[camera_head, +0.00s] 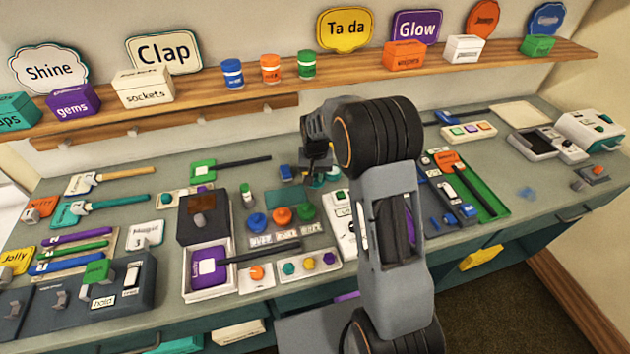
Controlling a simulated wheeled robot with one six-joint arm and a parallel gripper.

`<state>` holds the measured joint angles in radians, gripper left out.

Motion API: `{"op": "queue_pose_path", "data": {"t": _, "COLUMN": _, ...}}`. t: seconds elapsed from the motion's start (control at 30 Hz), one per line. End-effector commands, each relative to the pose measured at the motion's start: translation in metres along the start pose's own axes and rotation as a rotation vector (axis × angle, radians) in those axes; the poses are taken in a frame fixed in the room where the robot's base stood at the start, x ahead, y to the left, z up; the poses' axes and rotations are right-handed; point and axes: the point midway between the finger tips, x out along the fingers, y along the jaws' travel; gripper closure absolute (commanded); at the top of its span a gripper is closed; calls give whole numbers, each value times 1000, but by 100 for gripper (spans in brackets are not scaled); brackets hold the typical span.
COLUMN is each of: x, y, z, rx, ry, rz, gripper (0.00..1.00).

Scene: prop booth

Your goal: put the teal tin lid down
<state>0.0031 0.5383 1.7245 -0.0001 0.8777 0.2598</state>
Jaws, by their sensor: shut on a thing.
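My gripper (318,176) is above the middle of the grey-green counter, partly hidden behind my own dark arm links. It points down and is shut on the teal tin lid (333,174). Only a small teal patch of the lid shows beside the fingers. I cannot tell whether the lid touches the counter. A small blue object (285,172) is just left of the gripper.
Blue, orange and green knobs (282,215) stand on the counter in front. A black box (203,215) is to the left, a green tray (487,200) to the right. A shelf (210,98) with labelled boxes runs behind.

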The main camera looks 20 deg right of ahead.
Motion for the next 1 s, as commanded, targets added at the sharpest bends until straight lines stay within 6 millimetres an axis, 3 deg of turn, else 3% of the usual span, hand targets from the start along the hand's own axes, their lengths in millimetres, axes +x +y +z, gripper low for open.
{"op": "queue_pose_path", "data": {"t": 0.23, "x": 30, "y": 0, "z": 0, "rx": 0, "ry": -3, "rz": 1, "gripper": 100}}
{"op": "queue_pose_path", "data": {"t": 0.93, "x": 44, "y": 0, "z": 0, "rx": 0, "ry": -1, "rz": 0, "gripper": 100}}
{"op": "queue_pose_path", "data": {"t": 0.97, "x": 43, "y": 0, "z": 0, "rx": 0, "ry": -1, "rz": 0, "gripper": 82}}
{"op": "queue_pose_path", "data": {"t": 1.0, "x": 43, "y": 0, "z": 0, "rx": 0, "ry": -1, "rz": 0, "gripper": 78}}
